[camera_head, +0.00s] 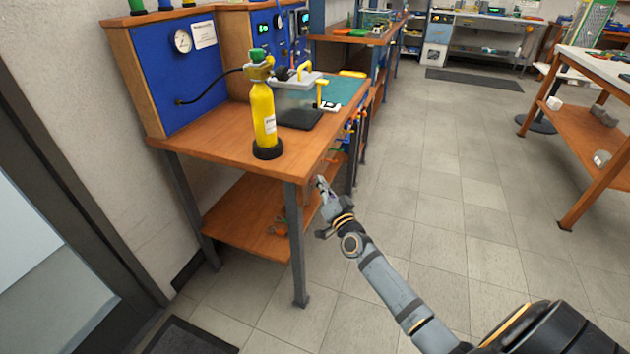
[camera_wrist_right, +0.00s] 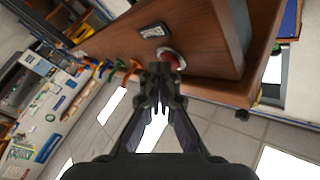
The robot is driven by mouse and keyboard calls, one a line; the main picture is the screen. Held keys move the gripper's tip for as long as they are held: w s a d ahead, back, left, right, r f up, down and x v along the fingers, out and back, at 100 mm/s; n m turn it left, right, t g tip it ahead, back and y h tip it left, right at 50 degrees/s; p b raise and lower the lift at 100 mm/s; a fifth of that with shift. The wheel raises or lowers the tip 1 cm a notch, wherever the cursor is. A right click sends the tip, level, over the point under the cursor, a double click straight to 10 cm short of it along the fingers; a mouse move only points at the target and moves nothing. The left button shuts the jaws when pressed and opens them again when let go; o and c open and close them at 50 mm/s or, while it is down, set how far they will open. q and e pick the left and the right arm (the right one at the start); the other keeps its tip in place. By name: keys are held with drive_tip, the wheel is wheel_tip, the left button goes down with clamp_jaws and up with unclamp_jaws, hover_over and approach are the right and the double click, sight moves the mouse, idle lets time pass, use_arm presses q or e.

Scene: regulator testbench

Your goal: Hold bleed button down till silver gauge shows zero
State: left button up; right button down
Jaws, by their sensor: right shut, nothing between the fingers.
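A round gauge (camera_head: 182,40) with a white face and a silvery rim is on the blue panel at the upper left in the head view. Its needle is too small to read. In the right wrist view, a red round button (camera_wrist_right: 174,57) in a pale ring sits on the wooden bench edge, beside a dark label plate (camera_wrist_right: 154,30). The right gripper (camera_head: 321,187) also shows by the bench's front edge. My left gripper is not in view.
A yellow cylinder (camera_head: 263,112) stands on the wooden bench (camera_head: 220,138), near a clear box on a dark base (camera_head: 299,118). Tools (camera_wrist_right: 128,72) hang along the bench side near the gripper.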

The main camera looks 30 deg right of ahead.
drive_tip(key=shift+s+d, duration=0.55)
drive_tip(key=shift+s, duration=0.1)
drive_tip(key=shift+s+d+p, duration=0.7)
drive_tip(key=shift+s+d, duration=0.95)
drive_tip(key=shift+s, duration=0.3)
